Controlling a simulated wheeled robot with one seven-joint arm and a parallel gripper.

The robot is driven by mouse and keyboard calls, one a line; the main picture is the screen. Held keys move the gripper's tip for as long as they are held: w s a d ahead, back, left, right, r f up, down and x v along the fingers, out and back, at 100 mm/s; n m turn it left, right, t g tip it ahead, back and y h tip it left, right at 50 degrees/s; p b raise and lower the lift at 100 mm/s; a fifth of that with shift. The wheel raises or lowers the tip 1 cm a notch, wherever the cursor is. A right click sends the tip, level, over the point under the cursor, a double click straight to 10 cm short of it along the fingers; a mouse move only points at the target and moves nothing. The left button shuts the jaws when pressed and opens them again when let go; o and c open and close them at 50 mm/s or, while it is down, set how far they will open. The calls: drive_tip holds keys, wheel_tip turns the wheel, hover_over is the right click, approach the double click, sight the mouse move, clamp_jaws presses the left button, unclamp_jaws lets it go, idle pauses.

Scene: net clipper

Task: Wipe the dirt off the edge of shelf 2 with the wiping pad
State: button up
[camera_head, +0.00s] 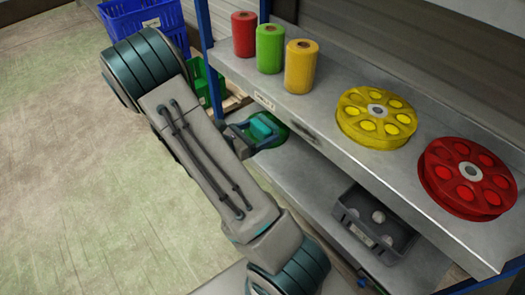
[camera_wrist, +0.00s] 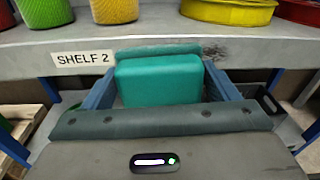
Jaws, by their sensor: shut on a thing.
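My gripper (camera_head: 256,130) is shut on the teal wiping pad (camera_wrist: 160,80), which sits between its two blue-grey fingers in the wrist view. The pad also shows in the head view (camera_head: 264,126). The pad's darker far strip lies in front of the front edge of shelf 2 (camera_wrist: 25,62), right of the "SHELF 2" label (camera_wrist: 83,59). I cannot tell whether it touches. A dark dirt smudge (camera_wrist: 213,51) shows on the edge just right of the pad. The smudge also shows in the head view (camera_head: 303,132), and the pad may hide part of it.
On the shelf stand red (camera_head: 244,34), green (camera_head: 270,48) and yellow (camera_head: 301,66) spools, with yellow (camera_head: 377,117) and red (camera_head: 467,176) reels to the right. A grey crate (camera_head: 375,226) sits on the lower shelf. A blue crate (camera_head: 140,17) stands at the back left. The floor at left is clear.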

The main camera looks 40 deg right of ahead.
sight(291, 122)
drive_tip(key=f, duration=0.1)
drive_tip(key=f+b, duration=0.1)
drive_tip(key=d+f, duration=0.1)
drive_tip(key=shift+f+n+t+h, duration=0.3)
drive_tip(key=shift+t+h, duration=0.1)
drive_tip(key=shift+w+d+r+b, duration=0.15)
drive_tip(key=shift+d+b, duration=0.2)
drive_tip(key=shift+d, duration=1.1)
drive_tip(key=shift+w+d+f+b, duration=0.1)
drive_tip(key=shift+d+b, duration=0.2)
drive_tip(key=shift+d, duration=1.15)
drive_tip(key=shift+d, duration=0.95)
